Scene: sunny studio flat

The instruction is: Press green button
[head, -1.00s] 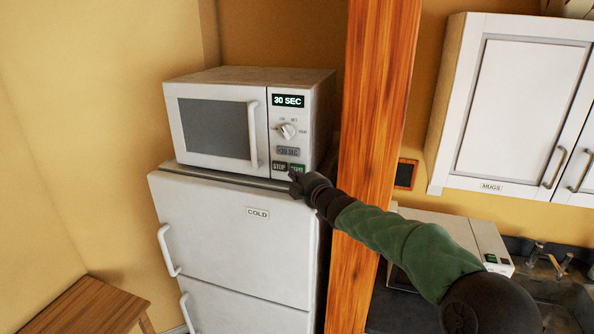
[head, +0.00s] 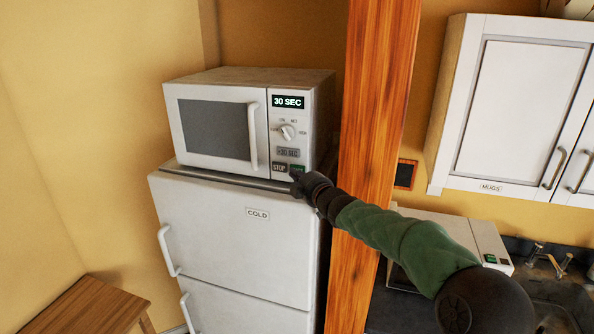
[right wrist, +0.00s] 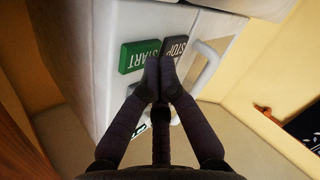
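The green START button (head: 298,169) is at the lower right of the microwave's control panel, beside the dark STOP button (head: 279,168). The microwave (head: 222,78) stands on the white fridge, and its display reads 30 SEC. My right gripper (head: 294,179) is at the panel's bottom edge, just below the green button and partly covering it. In the right wrist view its fingers are together and empty. Their tips overlap the edges of the green button (right wrist: 138,56) and the STOP button (right wrist: 174,50). I cannot tell whether they touch. My left gripper is out of view.
A wooden post (head: 370,150) stands right of the fridge (head: 235,235), with my right arm passing in front of it. A white wall cabinet labelled MUGS (head: 510,100) hangs at the right. A small wooden table (head: 85,305) is at the lower left.

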